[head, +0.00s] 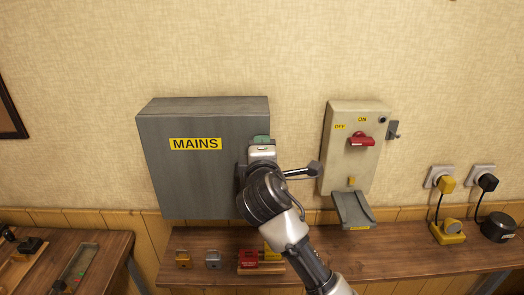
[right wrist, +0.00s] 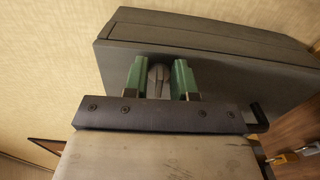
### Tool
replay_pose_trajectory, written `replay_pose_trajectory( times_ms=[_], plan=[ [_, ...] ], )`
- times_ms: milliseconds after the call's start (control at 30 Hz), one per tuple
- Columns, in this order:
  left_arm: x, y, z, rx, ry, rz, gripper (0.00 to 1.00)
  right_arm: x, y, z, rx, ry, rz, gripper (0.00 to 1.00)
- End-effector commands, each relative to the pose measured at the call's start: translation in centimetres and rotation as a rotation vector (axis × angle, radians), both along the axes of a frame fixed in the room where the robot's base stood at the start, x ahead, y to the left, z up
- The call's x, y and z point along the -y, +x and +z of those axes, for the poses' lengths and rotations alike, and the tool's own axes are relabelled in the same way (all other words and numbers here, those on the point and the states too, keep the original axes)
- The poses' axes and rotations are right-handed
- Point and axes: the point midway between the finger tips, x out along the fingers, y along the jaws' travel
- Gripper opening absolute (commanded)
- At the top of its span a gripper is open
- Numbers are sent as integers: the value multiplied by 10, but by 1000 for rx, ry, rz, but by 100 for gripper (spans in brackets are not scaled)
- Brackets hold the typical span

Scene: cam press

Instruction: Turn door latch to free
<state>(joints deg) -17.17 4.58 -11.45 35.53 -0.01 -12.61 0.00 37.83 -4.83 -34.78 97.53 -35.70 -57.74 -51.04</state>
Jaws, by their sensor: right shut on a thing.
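A grey cabinet (head: 190,185) labelled MAINS is mounted on the wall, and its door looks closed. My right gripper (head: 261,141) is at the upper right of the door. In the right wrist view the green fingers of the right gripper (right wrist: 159,78) stand either side of a small grey latch knob (right wrist: 156,82) on the door (right wrist: 225,75), and are shut on it. The gripper and wrist hide the latch in the head view. My left gripper is not in view.
Right of the cabinet is a cream switch box (head: 340,150) with a red handle (head: 362,141) and a grey tray (head: 352,208) below. A wooden bench (head: 400,244) carries several padlock-like items (head: 213,259). Plugs (head: 446,184) sit in sockets at right.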

Motion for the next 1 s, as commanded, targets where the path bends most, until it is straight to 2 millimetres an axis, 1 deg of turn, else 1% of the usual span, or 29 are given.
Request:
replay_pose_trajectory(
  times_ms=[533,567,600,867,1000],
  plan=[
    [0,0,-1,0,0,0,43,0,0,-1,-2,25,-1,2],
    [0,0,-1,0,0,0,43,0,0,-1,-2,25,-1,29],
    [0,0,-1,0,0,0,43,0,0,-1,-2,25,0,33],
    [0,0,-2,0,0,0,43,0,0,-1,-1,25,0,33],
    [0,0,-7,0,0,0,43,0,-11,-3,1,25,2,33]
  ],
)
